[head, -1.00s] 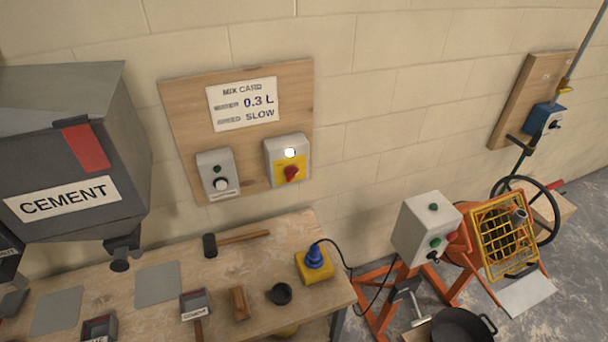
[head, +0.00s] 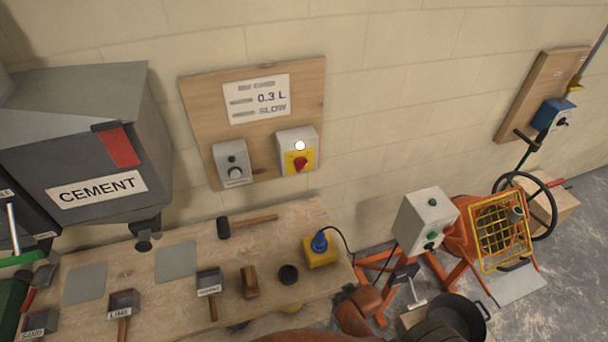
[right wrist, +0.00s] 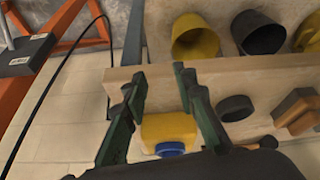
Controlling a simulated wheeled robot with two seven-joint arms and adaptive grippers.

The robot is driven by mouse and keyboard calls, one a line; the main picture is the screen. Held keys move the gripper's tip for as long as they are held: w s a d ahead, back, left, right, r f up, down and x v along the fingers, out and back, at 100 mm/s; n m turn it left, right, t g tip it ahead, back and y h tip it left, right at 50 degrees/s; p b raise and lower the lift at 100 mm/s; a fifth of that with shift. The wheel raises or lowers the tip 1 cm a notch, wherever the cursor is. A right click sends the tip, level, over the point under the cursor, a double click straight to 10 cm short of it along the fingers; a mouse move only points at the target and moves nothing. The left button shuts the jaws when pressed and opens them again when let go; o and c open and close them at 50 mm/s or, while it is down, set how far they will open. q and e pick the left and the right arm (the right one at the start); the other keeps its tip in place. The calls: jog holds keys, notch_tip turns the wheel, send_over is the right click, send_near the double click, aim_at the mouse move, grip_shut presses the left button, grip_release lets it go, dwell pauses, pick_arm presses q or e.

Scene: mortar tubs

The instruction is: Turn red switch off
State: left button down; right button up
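The red switch (head: 301,164) is a rotary knob on a yellow plate, on a grey box fixed to a wooden wall board (head: 205,100). A white lamp (head: 300,146) glows above the knob. The knob's exact angle is too small to read. In the right wrist view my right gripper (right wrist: 158,80) is open and empty, its two dark green fingers spread over the bench edge. The yellow box with a blue plug (right wrist: 168,135) shows between and below them, not gripped. The red switch is outside that view. My left gripper is not in view.
A grey dial box (head: 231,163) is left of the switch. The grey cement hopper (head: 95,160) juts out at left. The bench holds a mallet (head: 245,224), scoops and the yellow plug box (head: 320,250). The orange mixer (head: 465,225) stands right. Wall space right of the board is clear.

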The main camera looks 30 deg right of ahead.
jog(key=w+d+r+m+t, duration=0.1)
jog(key=w+r+t, duration=0.1)
jog(key=w, duration=0.3)
jog(key=w+d+r+m+t, duration=0.1)
jog(key=w+r+m, duration=0.1)
jog(key=w+r, duration=0.2)
jog(key=w+d+r+m+t+h, duration=0.1)
jog(key=w+r, duration=0.3)
jog(key=w, duration=0.4)
jog(key=shift+d+m+t+p, duration=0.2)
jog(key=shift+m+t+p, duration=0.15)
jog(key=shift+t, duration=0.45)
jog(key=m+t+h, duration=0.2)
jog(key=m+t, duration=0.5)
send_near(303, 168)
jog(key=x, duration=0.2)
jog(key=shift+n, duration=0.35)
jog(key=p+x, duration=0.1)
jog(key=x, duration=0.4)
jog(key=shift+w+r+p, duration=0.1)
jog(key=shift+w+p, duration=0.15)
jog(key=shift+p, duration=0.15)
jog(key=shift+w+d, duration=0.2)
jog(key=shift+w, duration=0.45)
jog(key=shift+c, duration=0.4)
grip_shut()
